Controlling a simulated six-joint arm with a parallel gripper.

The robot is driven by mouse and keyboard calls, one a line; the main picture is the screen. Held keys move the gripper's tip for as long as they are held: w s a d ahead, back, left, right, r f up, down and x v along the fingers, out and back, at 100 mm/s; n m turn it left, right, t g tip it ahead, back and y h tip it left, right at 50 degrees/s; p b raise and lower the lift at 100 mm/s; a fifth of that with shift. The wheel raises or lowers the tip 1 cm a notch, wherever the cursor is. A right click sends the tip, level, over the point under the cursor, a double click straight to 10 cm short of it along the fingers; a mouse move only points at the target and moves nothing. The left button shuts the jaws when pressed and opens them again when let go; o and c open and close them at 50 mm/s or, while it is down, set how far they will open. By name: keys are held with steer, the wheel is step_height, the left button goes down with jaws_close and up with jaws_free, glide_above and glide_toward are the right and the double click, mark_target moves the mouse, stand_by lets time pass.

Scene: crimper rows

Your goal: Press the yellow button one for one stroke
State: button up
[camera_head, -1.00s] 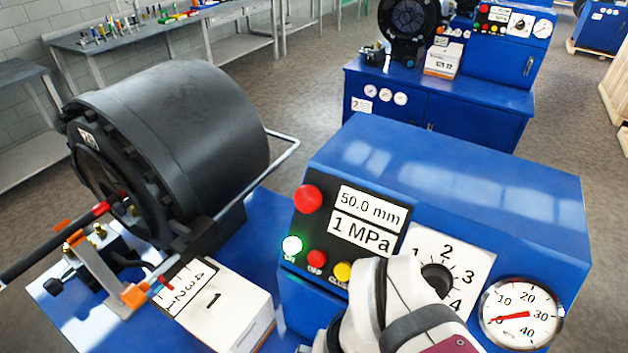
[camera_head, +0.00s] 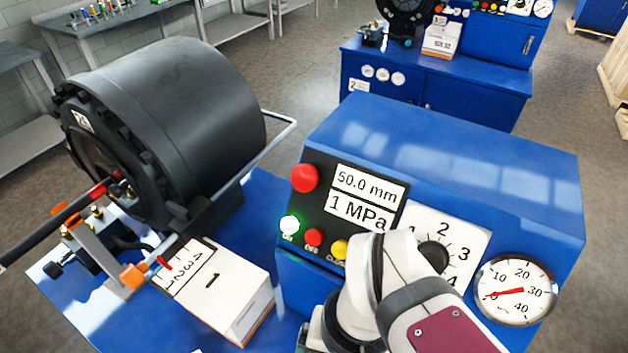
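The yellow button (camera_head: 339,249) is on the black control panel of the blue crimper cabinet, at the right end of the lower button row. The white and grey links of my arm stand just in front of it and cover part of its surroundings. A red button (camera_head: 314,238) and a lit green button (camera_head: 289,226) are to its left. The display (camera_head: 370,198) above reads 50.0 mm and 1 MPa. My gripper is not visible; only arm links show at the lower middle, so its distance to the button cannot be seen.
A large red button (camera_head: 305,178) is above the row. A dial (camera_head: 437,255) and a pressure gauge (camera_head: 516,291) are to the right. The black crimper head (camera_head: 170,130) and a white box (camera_head: 222,290) marked 1 are at left. A second blue machine (camera_head: 440,85) stands behind.

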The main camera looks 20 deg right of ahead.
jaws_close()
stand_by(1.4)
